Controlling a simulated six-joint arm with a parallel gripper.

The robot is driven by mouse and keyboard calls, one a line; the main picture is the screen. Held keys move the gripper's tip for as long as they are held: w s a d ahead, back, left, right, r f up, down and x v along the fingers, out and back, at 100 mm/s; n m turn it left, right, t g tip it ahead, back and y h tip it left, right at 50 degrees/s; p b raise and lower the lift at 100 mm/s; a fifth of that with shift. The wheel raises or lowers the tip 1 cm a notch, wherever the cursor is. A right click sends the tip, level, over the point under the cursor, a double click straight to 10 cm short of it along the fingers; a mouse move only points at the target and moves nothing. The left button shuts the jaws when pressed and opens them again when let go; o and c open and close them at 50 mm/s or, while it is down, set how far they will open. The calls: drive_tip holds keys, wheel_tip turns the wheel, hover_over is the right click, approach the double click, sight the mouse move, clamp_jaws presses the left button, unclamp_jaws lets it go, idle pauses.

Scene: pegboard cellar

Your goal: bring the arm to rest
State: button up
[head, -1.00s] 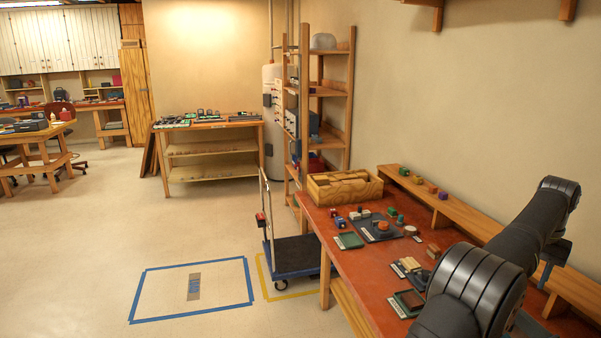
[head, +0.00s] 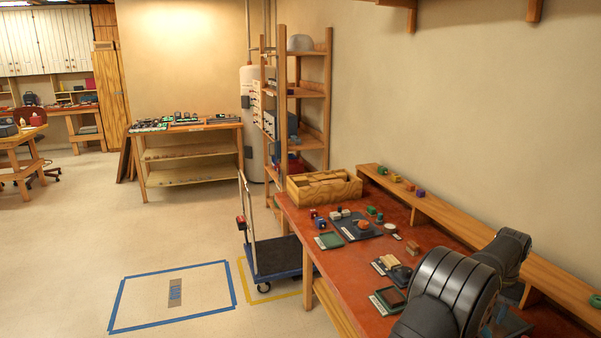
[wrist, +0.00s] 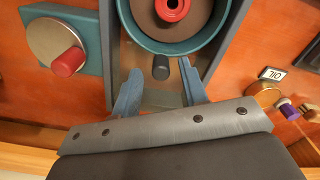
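My arm (head: 455,283) shows at the lower right in the head view, bent over the red-topped bench (head: 345,268). My gripper itself is hidden there. In the wrist view my gripper (wrist: 160,72) has its two blue fingers spread apart, with nothing held between them. Just beyond the fingertips is a short dark cylinder (wrist: 161,68) on a grey base (wrist: 117,45). I cannot tell whether a finger touches the base.
In the wrist view a teal round dish (wrist: 203,42) with a red knob (wrist: 172,8) lies ahead. A metal disc (wrist: 55,35) with a red peg (wrist: 68,62) is left. A wooden crate (head: 322,190) and small trays (head: 330,241) stand on the bench. A cart (head: 275,258) stands beside it.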

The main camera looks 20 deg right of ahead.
wheel_tip(320, 180, up, 17)
wheel_tip(320, 180, down, 17)
drive_tip(key=shift+a+f, duration=0.1)
drive_tip(key=shift+a, duration=0.05)
drive_tip(key=a, duration=1.1)
drive_tip(key=shift+r, duration=0.2)
wheel_tip(320, 180, up, 16)
drive_tip(key=shift+d, duration=0.2)
idle(0.5)
drive_tip(key=shift+r, duration=0.1)
